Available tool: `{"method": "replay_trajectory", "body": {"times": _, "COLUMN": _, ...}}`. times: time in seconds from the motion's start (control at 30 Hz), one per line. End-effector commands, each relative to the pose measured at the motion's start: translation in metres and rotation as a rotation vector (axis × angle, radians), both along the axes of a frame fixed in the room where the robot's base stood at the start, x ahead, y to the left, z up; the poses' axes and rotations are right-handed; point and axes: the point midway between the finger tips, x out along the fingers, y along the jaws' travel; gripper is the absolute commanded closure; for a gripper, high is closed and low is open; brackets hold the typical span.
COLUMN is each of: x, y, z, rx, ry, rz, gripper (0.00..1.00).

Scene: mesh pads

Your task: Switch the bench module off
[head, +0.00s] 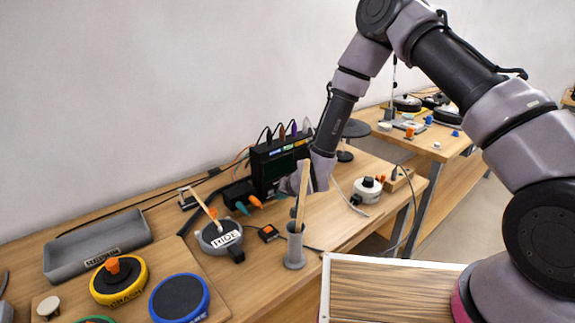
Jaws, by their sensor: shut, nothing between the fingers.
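The bench module appears to be the black box (266,170) at the back of the bench, with coloured plugs and cables along its top. Its right part is hidden behind my arm and gripper. My gripper (289,187) is shut and empty, at the lower right front of the module and behind the wooden sticks. I cannot tell whether it touches the module. The module's switch is too small or hidden to make out.
A grey cup (294,254) with upright wooden sticks stands close in front of my gripper. A grey RIDE bowl (211,243), a small black-and-orange box (267,233) and a round white-topped device (367,190) sit nearby. Pads and a grey tray (75,260) fill the left.

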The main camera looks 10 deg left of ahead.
Motion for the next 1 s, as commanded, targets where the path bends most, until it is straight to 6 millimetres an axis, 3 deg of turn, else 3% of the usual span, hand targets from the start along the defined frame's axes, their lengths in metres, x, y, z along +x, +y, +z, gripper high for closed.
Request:
{"method": "replay_trajectory", "body": {"times": 0.6, "x": -0.037, "y": -0.042, "z": 0.0, "rx": 0.0, "ry": 0.001, "rz": 0.0, "gripper": 1.0}}
{"method": "replay_trajectory", "body": {"times": 1.0, "x": -0.036, "y": -0.045, "z": 0.003, "rx": 0.0, "ry": -0.002, "rz": -0.001, "gripper": 1.0}}
